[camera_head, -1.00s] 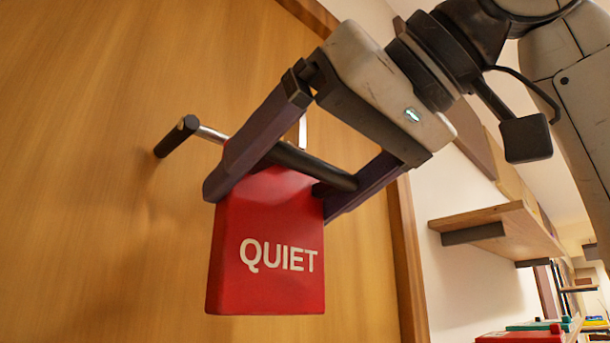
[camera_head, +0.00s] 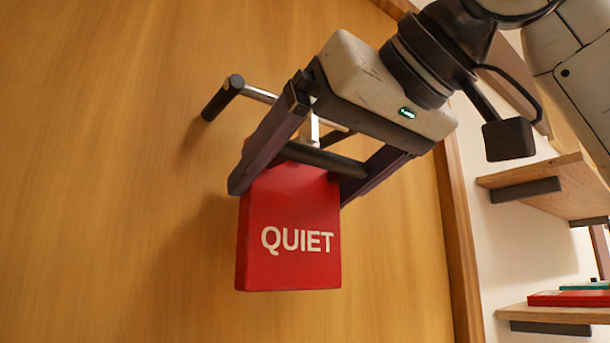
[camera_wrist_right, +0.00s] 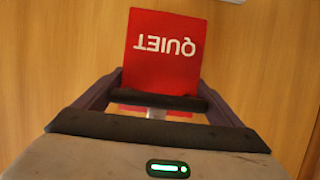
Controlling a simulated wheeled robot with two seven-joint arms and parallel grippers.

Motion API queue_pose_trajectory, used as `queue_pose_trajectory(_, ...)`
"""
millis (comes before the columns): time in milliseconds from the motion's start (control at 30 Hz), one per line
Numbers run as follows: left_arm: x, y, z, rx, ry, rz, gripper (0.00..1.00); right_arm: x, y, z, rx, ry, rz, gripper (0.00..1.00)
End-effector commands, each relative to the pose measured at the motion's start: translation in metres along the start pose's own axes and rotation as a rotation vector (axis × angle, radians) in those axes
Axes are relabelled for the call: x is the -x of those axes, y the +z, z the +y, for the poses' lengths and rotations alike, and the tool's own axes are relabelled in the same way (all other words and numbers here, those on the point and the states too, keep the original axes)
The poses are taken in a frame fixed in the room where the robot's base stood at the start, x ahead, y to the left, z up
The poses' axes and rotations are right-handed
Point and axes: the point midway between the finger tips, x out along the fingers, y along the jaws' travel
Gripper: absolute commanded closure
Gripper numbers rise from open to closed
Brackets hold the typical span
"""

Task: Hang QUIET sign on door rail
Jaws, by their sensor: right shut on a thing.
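The red QUIET sign (camera_head: 289,265) hangs upright in front of the door, its white lettering facing me. It also shows in the right wrist view (camera_wrist_right: 165,70), lettering upside down. My right gripper (camera_head: 299,185) is shut on the black bar (camera_head: 325,161) at the sign's top. A pale upright piece (camera_head: 309,130) rises behind this bar, near the door rail. The door rail (camera_head: 260,94) is a metal rod with a black left end (camera_head: 222,98); the gripper hides part of it. I cannot tell whether the pale piece touches the rail. My left gripper is out of view.
The wooden door (camera_head: 120,180) fills the left and middle, with its frame (camera_head: 456,230) to the right of the sign. Wooden shelves (camera_head: 545,185) stick out from the wall at the right. A lower shelf (camera_head: 540,314) holds red and teal flat items (camera_head: 570,297).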

Motion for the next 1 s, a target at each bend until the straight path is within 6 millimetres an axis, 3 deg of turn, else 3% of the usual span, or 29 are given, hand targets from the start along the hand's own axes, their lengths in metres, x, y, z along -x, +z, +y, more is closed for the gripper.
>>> queue_pose_trajectory(467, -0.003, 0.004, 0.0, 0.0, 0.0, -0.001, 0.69, -0.001, 0.004, 0.0, 0.0, 0.0, 0.002, 0.38)
queue_pose_trajectory(500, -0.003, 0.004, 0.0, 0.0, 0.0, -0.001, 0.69, -0.001, 0.004, 0.0, 0.0, 0.0, 0.002, 0.04)
queue_pose_trajectory(533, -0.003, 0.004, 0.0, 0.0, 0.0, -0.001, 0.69, -0.001, 0.004, 0.0, 0.0, 0.0, 0.002, 0.0)
queue_pose_trajectory(833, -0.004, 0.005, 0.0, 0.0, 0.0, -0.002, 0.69, 0.003, 0.005, 0.0, 0.0, 0.0, 0.0, 0.0)
queue_pose_trajectory(1000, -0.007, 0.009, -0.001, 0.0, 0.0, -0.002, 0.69, 0.028, 0.005, 0.0, 0.001, 0.001, 0.004, 0.0)
